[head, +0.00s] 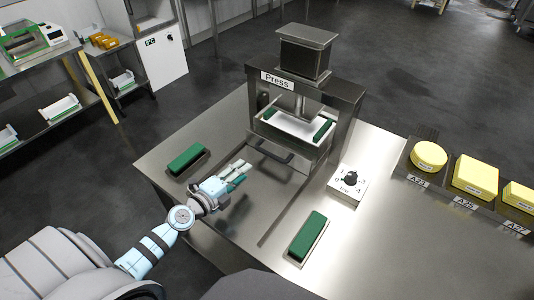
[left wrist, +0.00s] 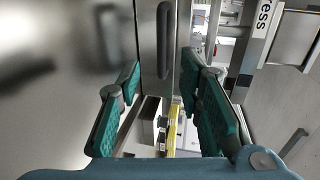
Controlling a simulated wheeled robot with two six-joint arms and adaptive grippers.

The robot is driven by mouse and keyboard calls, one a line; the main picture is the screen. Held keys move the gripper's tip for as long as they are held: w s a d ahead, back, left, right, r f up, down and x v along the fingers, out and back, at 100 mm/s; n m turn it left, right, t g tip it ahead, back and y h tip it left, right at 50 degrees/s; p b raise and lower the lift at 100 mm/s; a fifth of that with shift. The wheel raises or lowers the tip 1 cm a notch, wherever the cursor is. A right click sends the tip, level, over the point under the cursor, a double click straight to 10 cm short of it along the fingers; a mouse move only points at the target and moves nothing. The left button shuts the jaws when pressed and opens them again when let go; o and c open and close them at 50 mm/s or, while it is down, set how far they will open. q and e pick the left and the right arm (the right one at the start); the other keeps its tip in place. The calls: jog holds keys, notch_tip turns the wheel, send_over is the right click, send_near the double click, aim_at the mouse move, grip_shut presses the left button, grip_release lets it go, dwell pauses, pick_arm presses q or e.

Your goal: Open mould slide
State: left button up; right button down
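The press (head: 278,78) stands at the back middle of the steel table. Its mould slide (head: 297,145) sits under the press head, with a white mould (head: 292,126) and green blocks at its ends. A dark bar handle (head: 270,154) is on the slide's front. My left gripper (head: 241,174) is open and empty, to the left of and in front of the handle. In the left wrist view, its green-padded fingers (left wrist: 165,100) are spread wide, and a dark handle bar (left wrist: 163,40) shows beyond them, apart from both. My right gripper does not show.
One green block (head: 187,159) lies at the table's left, another (head: 307,236) at the front right. A dial box (head: 347,187) stands right of the slide. Yellow cheeses (head: 475,175) stand in labelled bays at the right.

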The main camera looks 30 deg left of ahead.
aim_at(266, 154)
pick_arm(q)
jog(key=b+x, duration=0.4)
jog(key=x, duration=0.8)
jog(key=shift+w+d+f, duration=0.1)
jog(key=shift+w+f, duration=0.1)
jog(key=shift+w, duration=0.15)
jog(key=shift+w+b, duration=0.3)
jog(key=shift+w, duration=0.25)
jog(key=shift+r, duration=0.1)
jog(key=shift+c, duration=0.6)
grip_shut()
